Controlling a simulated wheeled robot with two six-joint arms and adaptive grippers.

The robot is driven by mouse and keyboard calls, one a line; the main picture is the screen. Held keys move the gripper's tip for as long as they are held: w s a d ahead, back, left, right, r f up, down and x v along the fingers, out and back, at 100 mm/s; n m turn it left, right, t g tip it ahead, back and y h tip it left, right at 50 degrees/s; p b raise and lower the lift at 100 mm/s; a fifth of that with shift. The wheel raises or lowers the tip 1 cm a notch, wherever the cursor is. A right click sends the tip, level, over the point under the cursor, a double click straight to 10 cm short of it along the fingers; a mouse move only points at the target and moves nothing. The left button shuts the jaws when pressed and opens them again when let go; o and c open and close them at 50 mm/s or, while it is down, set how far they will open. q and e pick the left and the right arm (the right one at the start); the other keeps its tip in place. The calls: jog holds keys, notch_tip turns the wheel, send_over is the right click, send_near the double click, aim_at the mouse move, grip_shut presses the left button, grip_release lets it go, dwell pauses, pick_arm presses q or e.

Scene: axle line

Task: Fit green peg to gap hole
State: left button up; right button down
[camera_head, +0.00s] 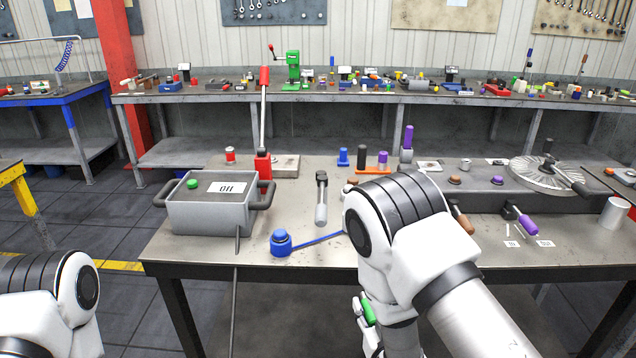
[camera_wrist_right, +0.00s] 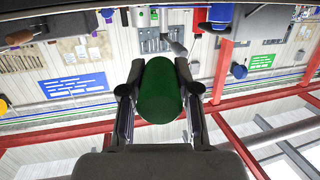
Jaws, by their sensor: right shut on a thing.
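A dark green peg (camera_wrist_right: 160,92) fills the space between the two fingers of my right gripper (camera_wrist_right: 160,88) in the right wrist view. The gripper is shut on it. In the head view a small part of the green peg (camera_head: 368,312) shows below my right arm, in front of the near table edge and below the tabletop. Most of the right gripper is hidden by my arm there. My left arm shows at the lower left, but its gripper is out of view. I cannot make out which opening is the gap hole; my right arm hides part of the table.
A grey box (camera_head: 212,217) with handles and a green knob (camera_head: 192,184) stands at the table's left. A blue knob (camera_head: 281,242) is near the front edge. A long dark block (camera_head: 480,192) with brown and purple pegs and a finned disc (camera_head: 543,172) lie at right.

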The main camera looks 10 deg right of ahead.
jog(key=shift+w+a+f, duration=0.1)
jog(key=shift+f, duration=0.2)
jog(key=w+d+m+h, duration=0.1)
jog(key=w+d, duration=0.2)
jog(key=d, duration=0.4)
jog(key=w+d+r+m+h, duration=0.1)
jog(key=w+d+h, duration=0.1)
jog(key=w+d, duration=0.2)
jog(key=d, duration=0.3)
jog(key=shift+r, duration=0.25)
